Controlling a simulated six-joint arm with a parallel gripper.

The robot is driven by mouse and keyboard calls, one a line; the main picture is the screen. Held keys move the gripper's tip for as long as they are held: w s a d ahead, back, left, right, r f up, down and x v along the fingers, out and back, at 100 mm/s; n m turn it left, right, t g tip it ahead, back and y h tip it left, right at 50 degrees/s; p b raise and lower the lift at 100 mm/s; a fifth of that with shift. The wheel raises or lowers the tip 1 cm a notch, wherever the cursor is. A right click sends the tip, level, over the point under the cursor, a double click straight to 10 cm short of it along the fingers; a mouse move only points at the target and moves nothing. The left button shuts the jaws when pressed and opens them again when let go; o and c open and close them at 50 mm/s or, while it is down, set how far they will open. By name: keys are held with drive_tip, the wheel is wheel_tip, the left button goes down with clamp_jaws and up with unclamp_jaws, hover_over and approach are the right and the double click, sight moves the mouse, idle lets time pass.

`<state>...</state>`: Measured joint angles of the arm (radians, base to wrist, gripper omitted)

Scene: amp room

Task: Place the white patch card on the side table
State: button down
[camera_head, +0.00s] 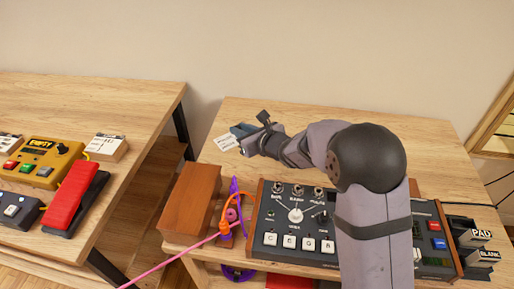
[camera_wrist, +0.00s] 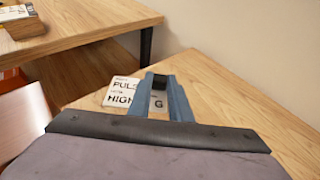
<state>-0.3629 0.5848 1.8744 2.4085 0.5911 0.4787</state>
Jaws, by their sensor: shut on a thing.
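The white patch card (camera_head: 227,142) is at the far left corner of the right-hand wooden table (camera_head: 370,120). In the wrist view the card (camera_wrist: 120,92) shows black print that reads in part "PULS" and "HIGH", with a "G" between the fingers. My gripper (camera_head: 240,131) is shut on the card's right part, and its blue fingers (camera_wrist: 159,92) hide some of it. The card is over or on the tabletop; I cannot tell whether it touches the wood.
A left table (camera_head: 110,90) stands across a gap and holds a yellow box (camera_head: 42,160), a red pedal (camera_head: 72,195) and another white card block (camera_head: 106,147). A brown wooden block (camera_head: 190,200) and a dark control panel (camera_head: 290,225) stand at the right-hand table's front.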

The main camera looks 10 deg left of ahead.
drive_tip(key=shift+f, duration=3.55)
drive_tip(key=shift+f, duration=0.1)
drive_tip(key=shift+f, duration=0.1)
drive_tip(key=c, duration=1.6)
unclamp_jaws()
